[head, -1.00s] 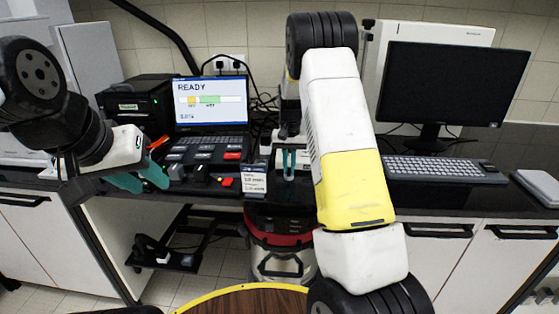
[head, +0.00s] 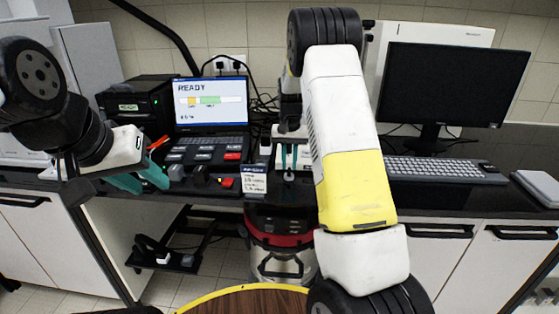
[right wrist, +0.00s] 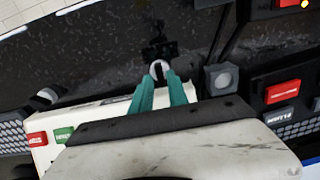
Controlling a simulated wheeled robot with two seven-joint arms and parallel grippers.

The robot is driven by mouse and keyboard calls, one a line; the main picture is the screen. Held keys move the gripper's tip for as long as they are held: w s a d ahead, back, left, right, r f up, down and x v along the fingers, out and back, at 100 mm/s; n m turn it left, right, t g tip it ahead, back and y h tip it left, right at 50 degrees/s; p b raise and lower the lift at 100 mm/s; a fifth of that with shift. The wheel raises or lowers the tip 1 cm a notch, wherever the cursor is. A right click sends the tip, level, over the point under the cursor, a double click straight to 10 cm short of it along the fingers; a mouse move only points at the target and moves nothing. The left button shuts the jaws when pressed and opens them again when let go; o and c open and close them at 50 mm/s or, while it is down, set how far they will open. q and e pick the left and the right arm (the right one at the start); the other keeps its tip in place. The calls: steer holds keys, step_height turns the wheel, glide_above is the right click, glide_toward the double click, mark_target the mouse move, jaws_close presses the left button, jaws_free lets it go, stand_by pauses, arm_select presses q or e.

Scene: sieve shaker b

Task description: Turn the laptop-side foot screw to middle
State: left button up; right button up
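The laptop (head: 210,98) stands left of centre in the head view, its screen reading READY above a yellow and green bar. A small pale round screw head with a dark slot (right wrist: 159,69) shows at my right fingertips in the right wrist view; it looks like the foot screw. It also shows small under them in the head view (head: 289,176). My right gripper (head: 289,158) points down over it, teal fingers apart. Whether they touch it is unclear. My left gripper (head: 141,181) is open and empty, left of the laptop.
A button panel (head: 205,152) lies before the laptop. A small printed card (head: 254,181) stands close left of my right fingers. A monitor (head: 452,85) and keyboard (head: 440,169) are at the right. A white unit with red and green buttons (right wrist: 90,118) lies beside my right fingers.

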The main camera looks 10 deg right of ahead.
mark_target(289, 170)
step_height(289, 170, up, 6)
steer(key=shift+f, duration=0.1)
stand_by(0.4)
